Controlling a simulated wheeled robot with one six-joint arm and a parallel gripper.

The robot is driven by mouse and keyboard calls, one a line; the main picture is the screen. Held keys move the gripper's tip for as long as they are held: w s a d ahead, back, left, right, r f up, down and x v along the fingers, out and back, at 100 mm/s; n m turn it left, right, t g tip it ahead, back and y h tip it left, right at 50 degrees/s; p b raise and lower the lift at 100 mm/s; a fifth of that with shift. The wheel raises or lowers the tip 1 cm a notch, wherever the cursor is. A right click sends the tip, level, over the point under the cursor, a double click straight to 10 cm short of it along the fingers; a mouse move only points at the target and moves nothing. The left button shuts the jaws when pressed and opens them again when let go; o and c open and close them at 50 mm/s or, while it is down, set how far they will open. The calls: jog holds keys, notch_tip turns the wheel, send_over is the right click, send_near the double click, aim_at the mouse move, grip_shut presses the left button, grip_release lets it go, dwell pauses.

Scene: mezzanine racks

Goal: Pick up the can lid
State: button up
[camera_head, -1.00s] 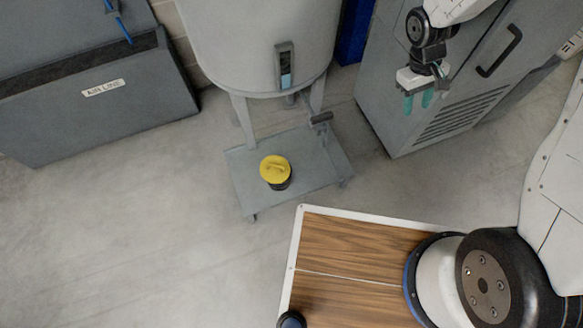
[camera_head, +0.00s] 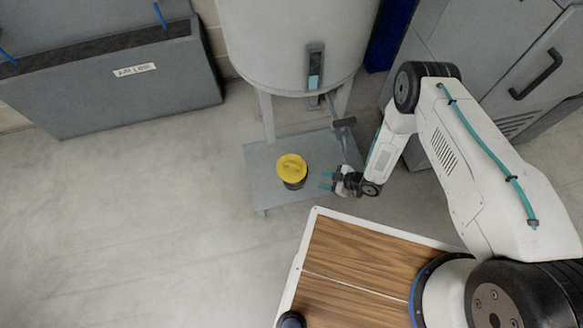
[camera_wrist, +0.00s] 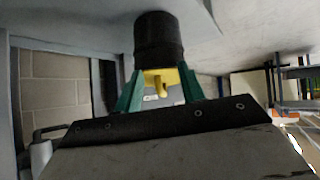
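The can lid (camera_head: 291,166) is a round yellow lid with a raised grip, sitting on a short black can (camera_head: 294,184). The can stands on the low grey platform (camera_head: 262,185) under the large tank. My gripper (camera_head: 325,180) is just right of the can, with its green fingers pointing left at it and a small gap between. In the wrist view the fingers are apart, with the yellow lid (camera_wrist: 158,88) and its grip showing between them and the black can (camera_wrist: 158,38) beyond. The gripper is open and holds nothing.
The grey tank (camera_head: 290,45) on legs stands over the back of the platform, with a lever-like fitting (camera_head: 343,123) near its right leg. A grey cabinet (camera_head: 480,40) is at the right. A grey box marked "AIR LINE" (camera_head: 110,85) is at the left. Open floor (camera_head: 150,200) lies left.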

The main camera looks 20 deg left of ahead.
aim_at(299, 167)
jog(key=a+y, duration=0.1)
jog(key=a, duration=0.2)
jog(key=w+a+r+n+y, duration=0.1)
jog(key=a, duration=0.3)
jog(key=a+y, duration=0.1)
jog(key=a, duration=0.2)
jog(key=shift+w+a+r+y, duration=0.25)
jog(key=shift+w+a+y, duration=0.05)
jog(key=shift+w, duration=0.05)
grip_shut()
